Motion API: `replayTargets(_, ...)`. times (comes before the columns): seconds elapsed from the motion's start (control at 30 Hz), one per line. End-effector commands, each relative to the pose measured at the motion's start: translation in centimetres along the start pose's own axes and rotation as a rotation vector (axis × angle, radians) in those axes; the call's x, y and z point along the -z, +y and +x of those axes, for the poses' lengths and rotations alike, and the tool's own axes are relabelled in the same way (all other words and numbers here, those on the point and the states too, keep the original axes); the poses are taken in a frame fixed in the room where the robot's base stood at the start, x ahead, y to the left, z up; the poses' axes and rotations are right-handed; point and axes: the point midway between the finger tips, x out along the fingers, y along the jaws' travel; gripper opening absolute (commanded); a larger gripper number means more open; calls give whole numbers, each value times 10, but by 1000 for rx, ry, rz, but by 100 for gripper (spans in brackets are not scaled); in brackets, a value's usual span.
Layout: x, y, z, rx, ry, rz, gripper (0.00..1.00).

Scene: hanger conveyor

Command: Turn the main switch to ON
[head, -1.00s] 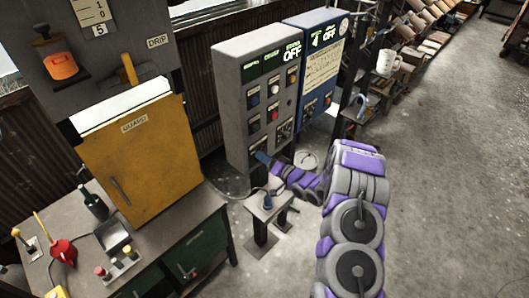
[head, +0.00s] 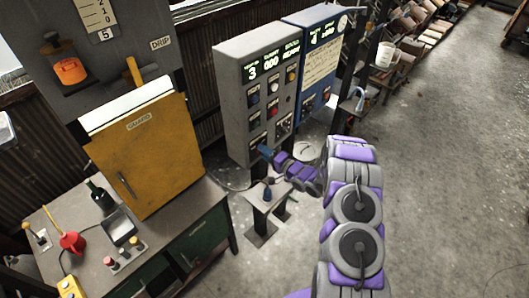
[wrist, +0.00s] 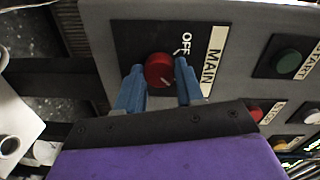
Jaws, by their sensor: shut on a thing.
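The main switch is a round red knob (wrist: 160,70) on a black plate, in the wrist view. A white MAIN label (wrist: 212,62) and the word OFF (wrist: 185,43) are beside it. A short pale mark on the knob points toward the lower right of the picture, away from OFF. My gripper (wrist: 159,82) has its two blue fingers on either side of the knob, shut on it. In the head view my gripper (head: 265,152) reaches the lower front of the grey control cabinet (head: 231,95), hiding the knob.
Start (wrist: 289,62) and stop (wrist: 253,112) buttons are close to my gripper. A blue cabinet (head: 312,70) stands to the right. A small stand (head: 264,208) is below my arm. The workbench (head: 190,215) is at left; open floor (head: 440,190) is at right.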

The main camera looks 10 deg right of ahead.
Motion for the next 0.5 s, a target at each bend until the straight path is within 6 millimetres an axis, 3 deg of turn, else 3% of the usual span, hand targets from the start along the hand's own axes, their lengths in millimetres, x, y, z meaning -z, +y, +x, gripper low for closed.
replayTargets(0.37,3,1,0,-2,7,5,7)
replayTargets(0.4,3,1,0,-2,7,5,39)
replayTargets(0.5,2,1,-1,-1,6,5,49)
